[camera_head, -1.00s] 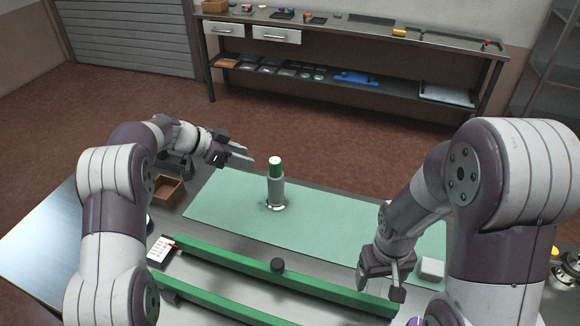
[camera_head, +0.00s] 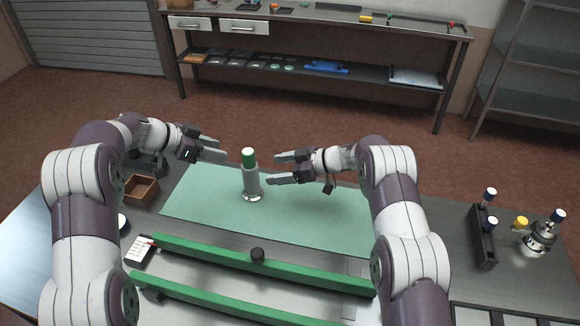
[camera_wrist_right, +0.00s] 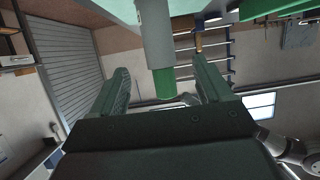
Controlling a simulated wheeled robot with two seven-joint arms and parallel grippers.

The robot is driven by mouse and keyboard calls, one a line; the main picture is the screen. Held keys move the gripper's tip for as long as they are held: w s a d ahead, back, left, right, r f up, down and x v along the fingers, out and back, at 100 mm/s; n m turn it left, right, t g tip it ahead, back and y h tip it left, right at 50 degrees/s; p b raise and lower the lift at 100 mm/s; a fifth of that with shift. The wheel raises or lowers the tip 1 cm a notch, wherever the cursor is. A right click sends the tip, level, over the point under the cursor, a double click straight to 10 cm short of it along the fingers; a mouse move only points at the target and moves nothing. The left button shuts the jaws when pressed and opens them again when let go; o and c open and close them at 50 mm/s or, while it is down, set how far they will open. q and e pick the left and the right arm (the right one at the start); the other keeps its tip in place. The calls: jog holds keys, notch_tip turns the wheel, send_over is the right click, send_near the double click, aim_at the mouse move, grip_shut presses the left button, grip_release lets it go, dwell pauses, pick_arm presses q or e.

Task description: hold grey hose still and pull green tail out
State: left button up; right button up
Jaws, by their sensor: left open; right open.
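The grey hose (camera_head: 250,182) stands upright on the green mat (camera_head: 195,205), its lower end in a light round ring. The green tail (camera_head: 249,158) sticks out of its top. My left gripper (camera_head: 222,149) is open and empty, just left of the hose near tail height. My right gripper (camera_head: 275,168) is open to the right of the hose, its fingertips pointing at it with a small gap. In the right wrist view, which looks upside down, the grey hose (camera_wrist_right: 153,35) and green tail (camera_wrist_right: 163,83) appear between the open fingers.
A brown box (camera_head: 141,188) stands left of the mat. A dark rack (camera_head: 482,240) with blue-topped items and a metal fitting (camera_head: 538,238) stand at the right. The mat's right half is clear.

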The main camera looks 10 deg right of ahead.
aim_at(253, 173)
jog(key=x, duration=0.9)
jog(key=shift+w+a+f, duration=0.1)
jog(key=shift+w+a, duration=0.05)
jog(key=shift+a, duration=0.1)
grip_shut()
jog(key=shift+o, duration=0.5)
grip_release()
jog(key=shift+d, duration=0.1)
